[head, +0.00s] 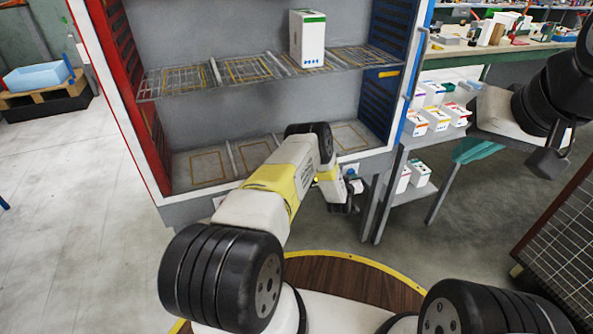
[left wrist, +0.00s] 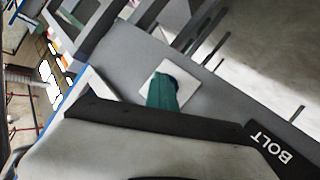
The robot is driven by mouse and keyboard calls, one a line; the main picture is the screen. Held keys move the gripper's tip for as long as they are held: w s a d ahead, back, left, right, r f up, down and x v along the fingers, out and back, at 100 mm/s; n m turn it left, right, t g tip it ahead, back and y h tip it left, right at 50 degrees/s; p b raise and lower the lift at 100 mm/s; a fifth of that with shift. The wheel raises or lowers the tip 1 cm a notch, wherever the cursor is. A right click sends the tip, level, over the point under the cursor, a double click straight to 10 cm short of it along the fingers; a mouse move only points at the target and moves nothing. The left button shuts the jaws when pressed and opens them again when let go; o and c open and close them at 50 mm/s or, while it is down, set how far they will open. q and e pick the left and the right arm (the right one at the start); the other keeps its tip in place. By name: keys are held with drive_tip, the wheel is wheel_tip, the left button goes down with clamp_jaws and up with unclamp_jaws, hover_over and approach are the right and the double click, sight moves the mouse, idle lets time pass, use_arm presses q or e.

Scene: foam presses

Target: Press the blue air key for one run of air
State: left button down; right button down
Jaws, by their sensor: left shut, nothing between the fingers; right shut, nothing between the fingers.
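The blue air key (left wrist: 174,82) shows in the left wrist view as a dark blue round edge on a square white plate (left wrist: 190,85) fixed to a grey surface. The teal fingers of my left gripper (left wrist: 162,92) are shut and empty. They lie in front of the key and cover most of it; I cannot tell whether they touch it. In the head view my left gripper (head: 342,195) is at the cabinet's lower right front corner, its fingertips hard to make out. My right gripper (head: 470,150), with teal fingers shut and empty, hangs by the side shelves.
A cabinet (head: 180,210) with a red left wall and blue right wall stands ahead. A white box with a green top (head: 307,40) is on its upper wire shelf (head: 205,75). Small cartons (head: 437,118) fill shelves at right. A mesh panel (head: 565,235) stands at far right.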

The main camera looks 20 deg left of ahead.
use_arm(q)
drive_tip(key=shift+a+r, duration=0.15)
drive_tip(key=shift+r, duration=0.15)
drive_tip(key=shift+s, duration=0.1)
drive_tip(key=s+d, duration=0.4)
drive_tip(key=s, duration=0.1)
drive_tip(key=shift+f, duration=0.15)
idle(0.4)
